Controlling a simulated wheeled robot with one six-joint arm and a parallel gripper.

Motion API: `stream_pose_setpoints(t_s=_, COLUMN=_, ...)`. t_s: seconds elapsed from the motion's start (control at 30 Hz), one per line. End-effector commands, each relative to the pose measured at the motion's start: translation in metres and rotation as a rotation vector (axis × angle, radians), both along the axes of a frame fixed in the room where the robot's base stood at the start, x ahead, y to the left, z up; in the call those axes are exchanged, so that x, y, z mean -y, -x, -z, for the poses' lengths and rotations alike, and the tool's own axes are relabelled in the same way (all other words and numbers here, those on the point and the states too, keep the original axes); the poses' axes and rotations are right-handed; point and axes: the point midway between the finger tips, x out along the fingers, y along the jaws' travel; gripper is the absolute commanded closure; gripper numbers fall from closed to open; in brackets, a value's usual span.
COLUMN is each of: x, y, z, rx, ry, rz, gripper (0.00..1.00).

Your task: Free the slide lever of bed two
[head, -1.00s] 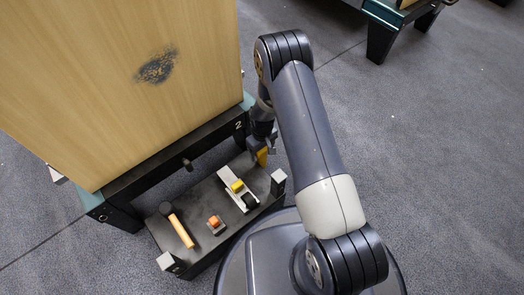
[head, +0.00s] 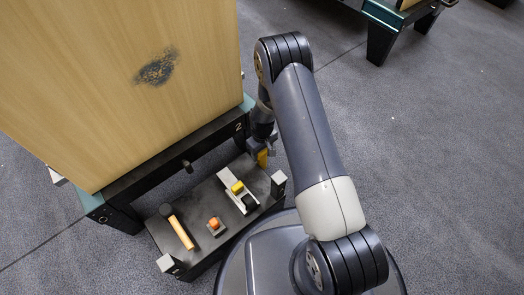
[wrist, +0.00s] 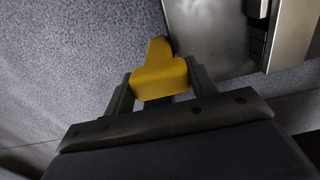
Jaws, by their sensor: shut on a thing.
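Bed two is a tall wooden-faced unit (head: 120,70) with a black end rail carrying the number 2 (head: 238,127). My gripper (head: 263,148) is at the right end of that rail, pointing down. It is shut on a yellow piece (head: 262,159). In the wrist view the yellow piece (wrist: 160,75) sits between both fingers of my gripper (wrist: 160,85), its narrow end pointing away from me. Whether it is joined to the bed or loose is unclear. I cannot tell which part is the slide lever.
A dark platform (head: 200,258) stands before the bed. Open floor (head: 430,180) lies to the right.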

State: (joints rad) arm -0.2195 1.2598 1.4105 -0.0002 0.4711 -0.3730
Motion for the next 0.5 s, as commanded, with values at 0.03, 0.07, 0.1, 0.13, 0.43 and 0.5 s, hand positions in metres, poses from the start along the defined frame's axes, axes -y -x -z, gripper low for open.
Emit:
stream_pose_setpoints(t_s=0.03, x=-0.0001, y=0.0001, z=-0.0001, rx=0.0, ry=0.0, rz=0.0, gripper=0.86)
stream_pose_setpoints(t_s=0.07, x=-0.0001, y=0.0001, z=-0.0001, rx=0.0, ry=0.0, rz=0.0, gripper=0.87)
stream_pose_setpoints(t_s=0.1, x=-0.0001, y=0.0002, z=-0.0001, rx=0.0, ry=0.0, rz=0.0, gripper=0.87)
stream_pose_setpoints(t_s=0.13, x=0.0, y=0.0004, z=-0.0001, rx=0.0, ry=0.0, rz=0.0, gripper=0.87)
stream_pose_setpoints(t_s=0.43, x=0.0039, y=0.0064, z=0.0002, rx=-0.005, ry=0.001, rz=0.0, gripper=0.86)
stream_pose_setpoints(t_s=0.5, x=0.0052, y=0.0084, z=0.0004, rx=-0.006, ry=0.002, rz=0.0, gripper=0.87)
